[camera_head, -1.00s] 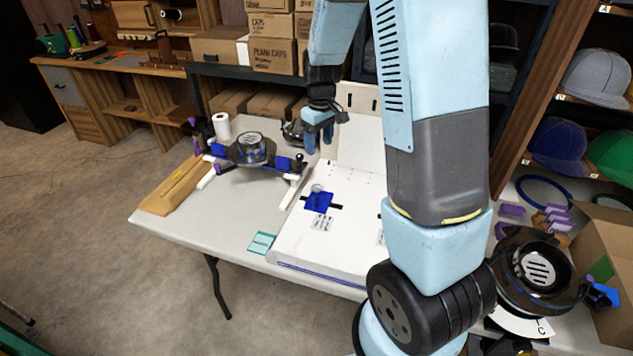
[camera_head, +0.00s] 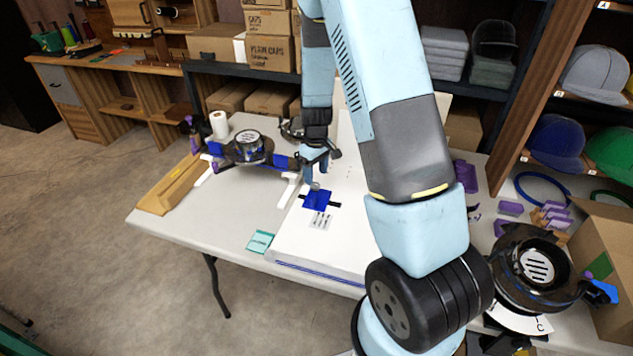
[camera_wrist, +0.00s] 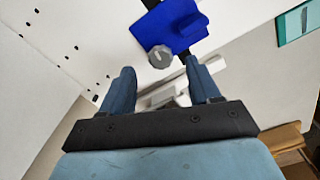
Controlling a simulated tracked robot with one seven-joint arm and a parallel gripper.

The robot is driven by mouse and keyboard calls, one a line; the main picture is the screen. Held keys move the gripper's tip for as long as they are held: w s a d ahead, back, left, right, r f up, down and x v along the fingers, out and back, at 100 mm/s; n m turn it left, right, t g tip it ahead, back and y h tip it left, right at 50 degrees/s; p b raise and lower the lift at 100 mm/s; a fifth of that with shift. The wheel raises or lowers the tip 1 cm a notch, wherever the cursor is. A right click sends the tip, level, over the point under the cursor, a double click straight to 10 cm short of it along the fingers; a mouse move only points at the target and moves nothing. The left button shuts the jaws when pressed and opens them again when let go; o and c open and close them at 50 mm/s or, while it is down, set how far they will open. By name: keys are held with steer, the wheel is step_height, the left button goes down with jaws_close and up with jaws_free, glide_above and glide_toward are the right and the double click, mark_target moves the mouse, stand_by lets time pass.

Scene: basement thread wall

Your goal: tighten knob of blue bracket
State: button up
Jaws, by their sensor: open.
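The blue bracket (camera_head: 317,200) sits on the white board (camera_head: 290,237) on the table. In the wrist view the blue bracket (camera_wrist: 172,27) lies ahead of my fingertips, with a black bar behind it. Its grey lobed knob (camera_wrist: 160,57) stands at its near corner. In the head view the knob (camera_head: 315,186) shows small at the bracket's top edge. My gripper (camera_head: 314,172) points down just above the knob. In the wrist view my gripper's fingers (camera_wrist: 163,76) are open and apart, with the knob just beyond the tips and nothing held.
A black round hoop fixture (camera_head: 247,147) with blue clamps stands left on the table. A teal card (camera_head: 260,242) lies at the front edge. A printed label (camera_head: 321,220) is below the bracket. Cap shelves (camera_head: 560,140) and a cardboard box (camera_head: 607,250) are at right.

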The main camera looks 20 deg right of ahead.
mark_target(316, 185)
steer(key=shift+f, duration=2.15)
steer(key=shift+c, duration=0.2)
steer(key=c, duration=1)
